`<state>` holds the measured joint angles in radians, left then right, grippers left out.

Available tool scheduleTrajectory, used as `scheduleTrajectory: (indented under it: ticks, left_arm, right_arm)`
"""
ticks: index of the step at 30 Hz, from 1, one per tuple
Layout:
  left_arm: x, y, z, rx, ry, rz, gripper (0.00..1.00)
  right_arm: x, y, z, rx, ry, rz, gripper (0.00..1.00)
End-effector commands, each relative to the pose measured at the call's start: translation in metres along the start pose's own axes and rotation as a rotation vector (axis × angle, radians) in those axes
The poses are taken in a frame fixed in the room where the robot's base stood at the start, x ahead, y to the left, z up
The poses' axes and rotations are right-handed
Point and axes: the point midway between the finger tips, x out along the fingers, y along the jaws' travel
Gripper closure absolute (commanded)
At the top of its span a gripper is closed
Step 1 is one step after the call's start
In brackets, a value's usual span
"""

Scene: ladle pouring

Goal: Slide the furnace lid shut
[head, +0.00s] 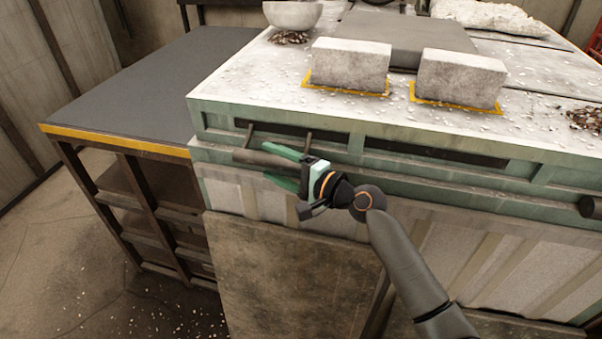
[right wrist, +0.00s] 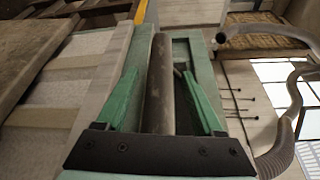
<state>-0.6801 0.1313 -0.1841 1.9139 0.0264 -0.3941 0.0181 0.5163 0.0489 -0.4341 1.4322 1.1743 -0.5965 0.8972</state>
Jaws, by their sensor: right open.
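The furnace (head: 330,180) is a pale green and white body with a speckled white top. A dark grey flat plate (head: 400,35), perhaps the lid, lies on its top behind two blocks. A round grey bar handle (head: 244,157) runs along the furnace front, with thin rods reaching back to a dark slot. My right gripper (head: 268,160) is open at this bar, one green finger above and one below. In the right wrist view, the bar (right wrist: 160,85) lies between the open fingers, with gaps beside it. My left gripper is not in view.
Two pale blocks, left (head: 350,62) and right (head: 460,78), stand in yellow outlines on the top. A pale bowl (head: 292,14) stands behind. A dark side table (head: 150,85) adjoins at left. A brown panel (head: 285,270) leans below the gripper.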

Motion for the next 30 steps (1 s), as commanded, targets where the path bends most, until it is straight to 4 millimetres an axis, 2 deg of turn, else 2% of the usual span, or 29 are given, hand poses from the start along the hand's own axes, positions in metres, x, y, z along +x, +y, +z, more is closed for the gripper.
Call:
scheduleTrajectory:
  ticks: [9,15,21,30]
  left_arm:
    - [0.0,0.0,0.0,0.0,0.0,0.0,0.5]
    - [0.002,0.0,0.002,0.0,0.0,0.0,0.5]
    - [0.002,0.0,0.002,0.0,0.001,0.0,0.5]
    - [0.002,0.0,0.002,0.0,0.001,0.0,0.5]
  right_arm:
    - [-0.062,0.001,0.0,-0.002,0.0,0.003,0.31]
    - [-0.094,0.002,0.0,-0.001,0.0,0.003,0.31]
    - [-0.108,0.001,0.001,0.0,-0.002,0.002,0.31]
    - [-0.108,0.0,0.001,0.001,-0.002,0.002,0.31]
